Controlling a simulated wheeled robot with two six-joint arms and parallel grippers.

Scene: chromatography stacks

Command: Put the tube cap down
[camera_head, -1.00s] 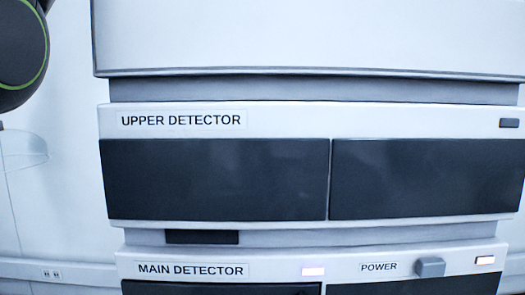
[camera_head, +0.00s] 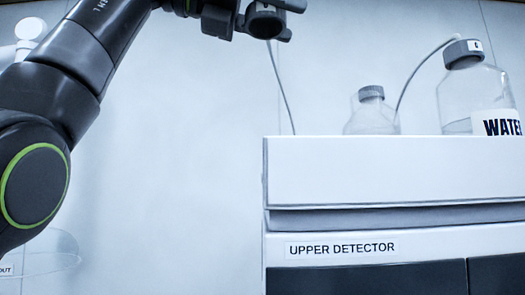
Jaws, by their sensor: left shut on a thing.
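My left gripper (camera_head: 249,12) is at the top edge of the head view, partly cut off. It is shut on the tube cap (camera_head: 266,21), a dark round cap with a paler underside. A thin tube (camera_head: 280,75) hangs below the cap and runs down behind the top of the instrument stack. The cap is held in the air, left of the bottles and higher than the stack's top. My right gripper is not in view.
A clear bottle (camera_head: 483,90) with a dark cap, a tube and a WATER label stands on the instrument stack (camera_head: 390,170) at right. A smaller capped bottle (camera_head: 371,113) stands left of it. A clear round dish-like shape (camera_head: 50,250) shows at lower left.

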